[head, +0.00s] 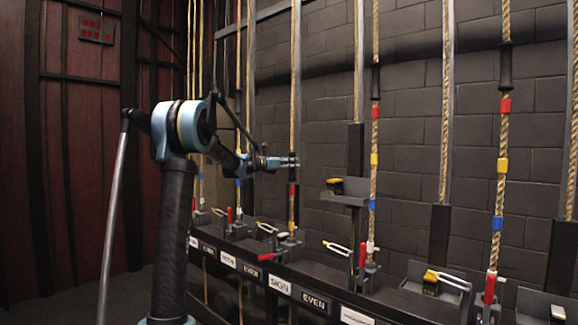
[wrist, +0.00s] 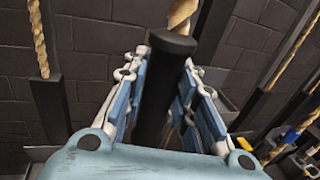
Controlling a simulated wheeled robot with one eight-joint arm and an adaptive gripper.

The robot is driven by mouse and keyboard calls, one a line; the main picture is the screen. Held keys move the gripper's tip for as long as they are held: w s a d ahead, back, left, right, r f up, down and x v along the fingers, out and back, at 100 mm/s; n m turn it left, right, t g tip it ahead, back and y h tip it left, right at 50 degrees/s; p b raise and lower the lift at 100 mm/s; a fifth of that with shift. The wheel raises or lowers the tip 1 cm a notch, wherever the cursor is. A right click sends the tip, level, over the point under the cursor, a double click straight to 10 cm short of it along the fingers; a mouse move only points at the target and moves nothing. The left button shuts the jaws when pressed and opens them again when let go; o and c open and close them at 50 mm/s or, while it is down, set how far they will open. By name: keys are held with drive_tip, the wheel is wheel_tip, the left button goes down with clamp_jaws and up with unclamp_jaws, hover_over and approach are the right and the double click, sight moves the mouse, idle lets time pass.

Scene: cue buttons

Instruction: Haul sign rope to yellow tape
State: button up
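The sign rope (head: 294,90) runs down in front of the wall to a rope lock (head: 290,246) above the SIGN label (head: 279,285). The lock's red lever lies nearly flat. My gripper (head: 291,162) is at the rope's black handle (wrist: 155,95), which stands between the fingers in the wrist view and fills the gap at their tips. It looks shut on the handle. Red tape (head: 292,188) shows just below my gripper. A small yellow patch, seemingly the yellow tape (head: 291,226), shows just above the lock. Lower tapes are not visible on this rope.
A neighbouring rope (head: 375,135) on the right carries red, yellow, blue and white tapes, with its red lever upright. Another taped rope (head: 503,135) hangs farther right. A ledge with a yellow-topped block (head: 335,184) juts from the wall close to my gripper's right.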

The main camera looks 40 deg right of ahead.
drive_tip(key=shift+o, duration=1.4)
drive_tip(key=shift+a, duration=0.1)
drive_tip(key=w+a, duration=0.2)
drive_tip(key=a, duration=0.9)
drive_tip(key=shift+a, duration=0.4)
drive_tip(key=shift+w+f, duration=0.1)
